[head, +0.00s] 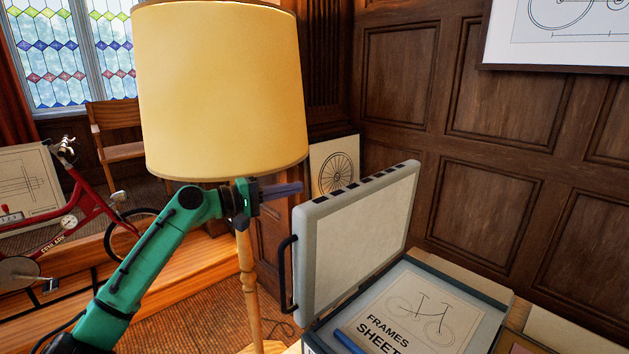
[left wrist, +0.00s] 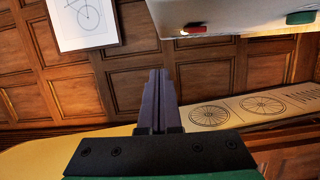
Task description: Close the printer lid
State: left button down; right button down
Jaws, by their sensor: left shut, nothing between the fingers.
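The printer (head: 487,290) stands at the lower right of the head view. Its pale grey lid (head: 352,240) is raised, tilted steeply up, with a dark handle (head: 287,272) on its left edge. A sheet (head: 432,308) with a bicycle frame drawing and the words "FRAMES SHEET" lies on the printer bed. My left gripper (head: 299,188) is shut and empty, its dark purple fingers close to the lid's upper left corner; I cannot tell whether they touch it. The shut fingers (left wrist: 154,75) also show in the left wrist view. My right gripper is not in view.
A floor lamp with a large yellow shade (head: 220,90) stands close behind my left arm. A blue bar (head: 349,342) lies at the bed's front edge. A red bicycle (head: 75,215) and a wooden chair (head: 115,135) stand at the left. Panelled wall (head: 500,130) closes off the back.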

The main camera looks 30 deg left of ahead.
pick_arm(q)
jog(key=d+p, duration=0.2)
jog(key=d, duration=0.1)
jog(key=d+p, duration=0.1)
jog(key=d, duration=0.1)
jog(key=shift+w+d+f, duration=0.1)
jog(key=shift+w+d, duration=0.05)
jog(key=shift+w, duration=0.15)
jog(key=shift+w, duration=0.1)
